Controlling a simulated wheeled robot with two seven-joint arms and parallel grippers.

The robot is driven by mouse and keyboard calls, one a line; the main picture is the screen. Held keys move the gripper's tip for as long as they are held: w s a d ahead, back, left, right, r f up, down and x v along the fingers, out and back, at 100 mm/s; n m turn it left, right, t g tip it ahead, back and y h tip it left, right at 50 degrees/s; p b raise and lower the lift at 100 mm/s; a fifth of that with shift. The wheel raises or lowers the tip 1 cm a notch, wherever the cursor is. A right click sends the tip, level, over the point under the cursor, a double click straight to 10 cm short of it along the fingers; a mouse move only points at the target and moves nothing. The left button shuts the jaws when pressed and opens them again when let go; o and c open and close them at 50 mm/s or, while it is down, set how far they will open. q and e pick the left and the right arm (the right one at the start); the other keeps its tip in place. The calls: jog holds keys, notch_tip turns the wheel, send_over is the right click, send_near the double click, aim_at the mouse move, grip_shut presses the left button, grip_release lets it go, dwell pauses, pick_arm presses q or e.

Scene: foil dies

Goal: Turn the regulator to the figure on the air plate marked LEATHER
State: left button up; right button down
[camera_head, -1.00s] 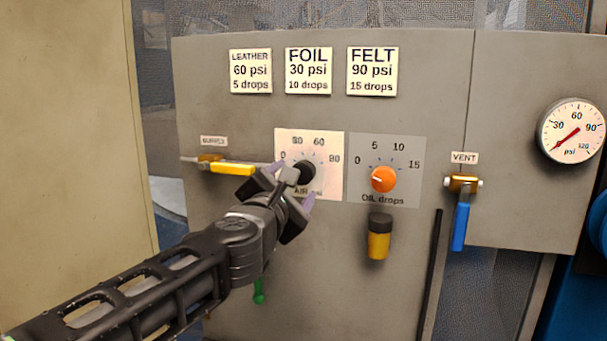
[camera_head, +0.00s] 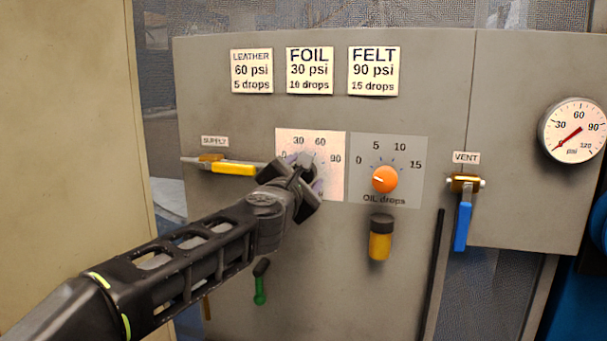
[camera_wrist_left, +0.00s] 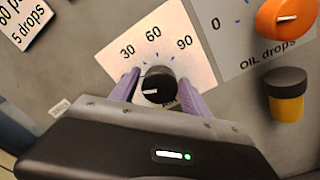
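The LEATHER plate (camera_head: 251,71) reads 60 psi, 5 drops. The regulator is a black knob (camera_wrist_left: 158,86) on the white AIR dial plate (camera_head: 338,180), with 30, 60 and 90 legible in the left wrist view. Its white mark points left, below the 30, toward one finger. My left gripper (camera_head: 304,176) is at the dial and covers the knob in the head view. In the left wrist view, its purple fingers (camera_wrist_left: 158,82) stand open on either side of the knob, with small gaps visible. My right gripper is not in view.
The orange oil knob (camera_head: 384,179) sits close right, above a yellow bottle (camera_head: 380,240). The yellow SUPPLY handle (camera_head: 234,169) lies level at left. The blue VENT handle (camera_head: 463,226) hangs down. The gauge (camera_head: 572,131) needle points low left, near zero. A green-tipped handle (camera_head: 260,289) hangs below my arm.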

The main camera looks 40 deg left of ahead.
pick_arm(q)
jog(key=c, duration=1.1)
jog(key=shift+m, duration=0.4)
jog(key=m+p, duration=0.1)
jog(key=m, duration=0.2)
jog(key=shift+m, duration=0.3)
jog(key=m, duration=0.4)
jog(key=shift+m+p, duration=0.3)
jog(key=m, duration=0.4)
jog(key=shift+r+m+p, duration=0.1)
jog(key=shift+m+p, duration=0.25)
jog(key=shift+m, duration=0.05)
jog(key=m, duration=0.4)
jog(key=shift+t, duration=0.3)
jog(key=shift+m+p, duration=0.3)
